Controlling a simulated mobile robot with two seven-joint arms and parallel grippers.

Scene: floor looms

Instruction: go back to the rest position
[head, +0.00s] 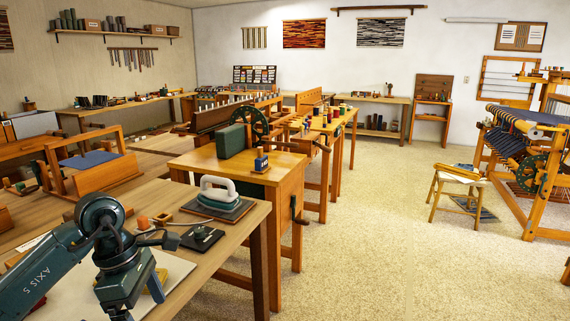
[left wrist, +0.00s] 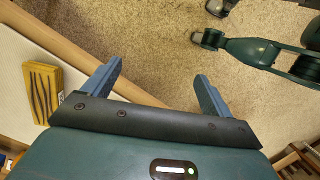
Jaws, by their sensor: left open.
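My left gripper (head: 139,303) is low at the left of the head view, over the near end of the workbench. In the left wrist view its two blue fingers (left wrist: 158,69) stand wide apart with nothing between them. Below them are the bench edge and the speckled floor. A yellow block with dark wavy lines (left wrist: 41,91) lies on a pale board (left wrist: 14,60), to the left of the fingers and apart from them. My right gripper cannot be made out in either view.
The workbench (head: 240,229) holds a white-handled block on a dark plate (head: 217,199) and a small black plate (head: 202,238). A wooden table (head: 237,173) stands behind it. A stool (head: 457,181) and a floor loom (head: 531,150) are at right. The carpet between (head: 390,240) is clear.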

